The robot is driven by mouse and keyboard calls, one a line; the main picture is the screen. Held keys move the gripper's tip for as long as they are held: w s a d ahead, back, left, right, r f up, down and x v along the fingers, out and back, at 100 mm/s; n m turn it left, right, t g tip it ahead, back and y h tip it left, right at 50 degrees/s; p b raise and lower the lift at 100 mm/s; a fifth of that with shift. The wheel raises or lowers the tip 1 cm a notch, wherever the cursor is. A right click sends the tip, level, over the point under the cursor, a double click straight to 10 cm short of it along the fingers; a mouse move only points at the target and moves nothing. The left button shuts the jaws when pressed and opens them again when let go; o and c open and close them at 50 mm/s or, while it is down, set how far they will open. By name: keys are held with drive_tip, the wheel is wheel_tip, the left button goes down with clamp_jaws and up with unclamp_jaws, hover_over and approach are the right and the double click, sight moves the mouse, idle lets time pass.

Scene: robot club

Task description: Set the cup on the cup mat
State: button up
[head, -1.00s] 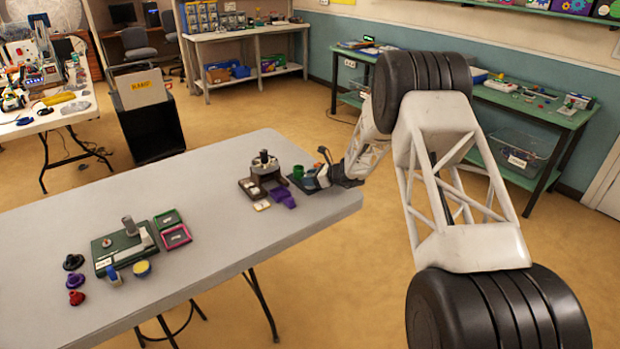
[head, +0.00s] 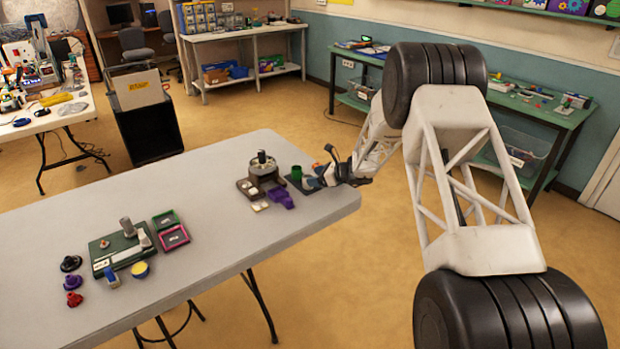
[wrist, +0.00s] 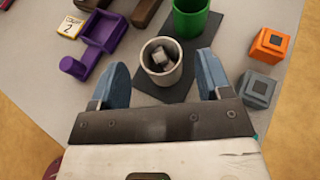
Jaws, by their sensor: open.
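In the wrist view a white cup (wrist: 150,71) with small grey blocks inside stands upright at the near part of the dark square cup mat (wrist: 183,89). A green cup (wrist: 190,22) stands behind it, at the mat's far part. My gripper (wrist: 163,60) is open, with one blue finger on each side of the white cup and visible gaps between. In the head view my gripper (head: 328,173) is over the right end of the table, beside the green cup (head: 297,173) and the mat (head: 318,191). The white cup is hard to make out there.
An orange cube (wrist: 269,46) and a grey cube (wrist: 257,88) lie right of the mat. A purple holder (wrist: 98,40) is on the left. The table (head: 215,200) has clear room in its middle; its right edge is close to my gripper.

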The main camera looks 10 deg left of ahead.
drive_tip(key=v, duration=0.8)
drive_tip(key=shift+d+r, duration=0.1)
drive_tip(key=shift+d, duration=0.05)
drive_tip(key=shift+s+r, duration=0.1)
idle(0.5)
drive_tip(key=s+d+r+n+g+h, duration=0.1)
drive_tip(key=s+d+r+n+h, duration=0.35)
drive_tip(key=s+r, duration=0.95)
drive_tip(key=s+d+r+n+g+h, duration=0.15)
drive_tip(key=s+d+r+n, duration=0.7)
drive_tip(key=s, duration=0.85)
drive_tip(key=s+d+r+n+h, duration=0.1)
drive_tip(key=s+d+n+h, duration=0.1)
drive_tip(key=s, duration=0.9)
drive_tip(key=s+d+r+n+t+h, duration=0.1)
drive_tip(key=s+d+n+h, duration=0.2)
drive_tip(key=s, duration=0.7)
drive_tip(key=s+d+r+n+t+h, duration=0.1)
drive_tip(key=s+d+n+h, duration=0.1)
drive_tip(key=s+d, duration=0.4)
drive_tip(key=s, duration=0.5)
drive_tip(key=shift+s+r, duration=0.25)
drive_tip(key=shift+s, duration=0.1)
